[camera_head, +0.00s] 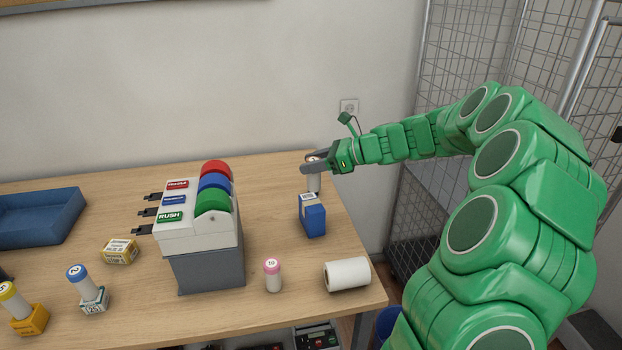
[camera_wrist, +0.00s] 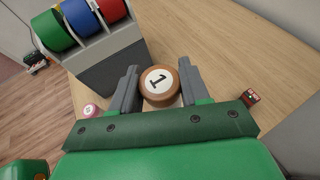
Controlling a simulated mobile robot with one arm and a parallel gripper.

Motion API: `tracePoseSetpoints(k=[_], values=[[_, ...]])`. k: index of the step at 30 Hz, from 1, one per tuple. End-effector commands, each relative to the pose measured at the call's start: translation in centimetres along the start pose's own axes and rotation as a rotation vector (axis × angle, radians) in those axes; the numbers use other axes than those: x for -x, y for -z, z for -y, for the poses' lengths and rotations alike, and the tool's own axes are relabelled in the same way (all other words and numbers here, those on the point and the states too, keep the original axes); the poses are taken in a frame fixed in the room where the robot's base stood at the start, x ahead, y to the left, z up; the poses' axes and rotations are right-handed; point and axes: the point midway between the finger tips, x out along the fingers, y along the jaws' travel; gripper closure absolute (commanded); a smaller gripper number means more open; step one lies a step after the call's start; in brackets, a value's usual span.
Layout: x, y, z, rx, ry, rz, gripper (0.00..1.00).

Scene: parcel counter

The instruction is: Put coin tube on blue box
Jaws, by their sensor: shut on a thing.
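My gripper (camera_head: 314,162) is shut on a coin tube (camera_head: 314,184) with a white body. In the wrist view, the tube's brown cap (camera_wrist: 160,86) marked 1 sits between the two fingers (camera_wrist: 158,82). The tube looks upright. The blue box (camera_head: 314,220) stands upright on the table, with a pale label across its upper part. In the head view the tube's lower end shows just above the box's top edge; whether it is over or behind the box I cannot tell. I cannot make out the blue box in the wrist view.
A tape dispenser (camera_head: 205,260) with red, blue and green rolls stands left of the box. A pink-capped tube (camera_head: 272,276) and a white roll (camera_head: 347,274) are in front. Further left are a yellow box (camera_head: 120,251), blue-capped tube (camera_head: 83,280), yellow-capped tube (camera_head: 14,301) and blue tray (camera_head: 58,237).

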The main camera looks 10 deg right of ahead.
Motion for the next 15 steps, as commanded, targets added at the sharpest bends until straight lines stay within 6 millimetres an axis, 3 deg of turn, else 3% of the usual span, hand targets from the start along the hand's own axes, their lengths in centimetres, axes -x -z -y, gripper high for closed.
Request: tracePoseSetpoints(k=[7,15], values=[[-1.8,2.0,1.9,0.000,0.000,-0.001,0.90],[-2.4,2.7,2.8,0.002,0.002,0.000,0.90]])
